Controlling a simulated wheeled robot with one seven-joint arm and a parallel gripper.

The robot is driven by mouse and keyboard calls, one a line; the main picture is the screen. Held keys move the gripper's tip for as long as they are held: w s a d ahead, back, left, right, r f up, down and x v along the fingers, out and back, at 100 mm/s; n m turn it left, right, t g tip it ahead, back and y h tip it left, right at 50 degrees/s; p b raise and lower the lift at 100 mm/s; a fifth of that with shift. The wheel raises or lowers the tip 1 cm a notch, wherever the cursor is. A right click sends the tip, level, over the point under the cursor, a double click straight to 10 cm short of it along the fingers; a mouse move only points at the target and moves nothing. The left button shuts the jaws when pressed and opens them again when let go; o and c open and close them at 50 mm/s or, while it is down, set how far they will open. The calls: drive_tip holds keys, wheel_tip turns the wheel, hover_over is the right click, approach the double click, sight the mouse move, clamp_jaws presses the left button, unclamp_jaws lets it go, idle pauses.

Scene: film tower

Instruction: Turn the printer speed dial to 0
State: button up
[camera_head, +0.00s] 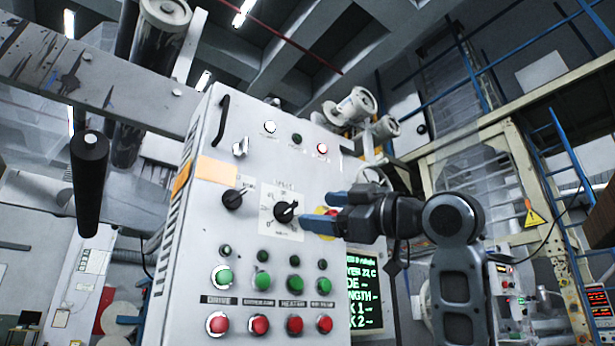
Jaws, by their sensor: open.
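The grey-white control cabinet (262,150) stands in the middle of the head view. A black dial knob (286,211) sits on a white scale plate (272,236) on its front; the scale print is too small to read surely. The knob's pointer appears to point up and to the right. The fingers appear clear of the knob; the exact depth gap cannot be told. A yellow and red control (325,211) is partly hidden behind the fingers.
A second black knob (233,199) is left of the dial. Below are green buttons (263,280) and red buttons (260,324) in rows. A green-text screen (363,300) is at lower right, partly behind my arm. A black handle (222,119) juts at the cabinet's upper left.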

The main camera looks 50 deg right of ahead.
sight(292, 209)
drive_tip(key=shift+p+x, duration=1.25)
drive_tip(key=shift+x, duration=2.55)
drive_tip(key=shift+a+f, duration=0.1)
drive_tip(key=shift+c, duration=0.4)
drive_tip(key=c, duration=1)
drive_tip(key=shift+n+y, duration=0.4)
drive_tip(key=o, duration=1.1)
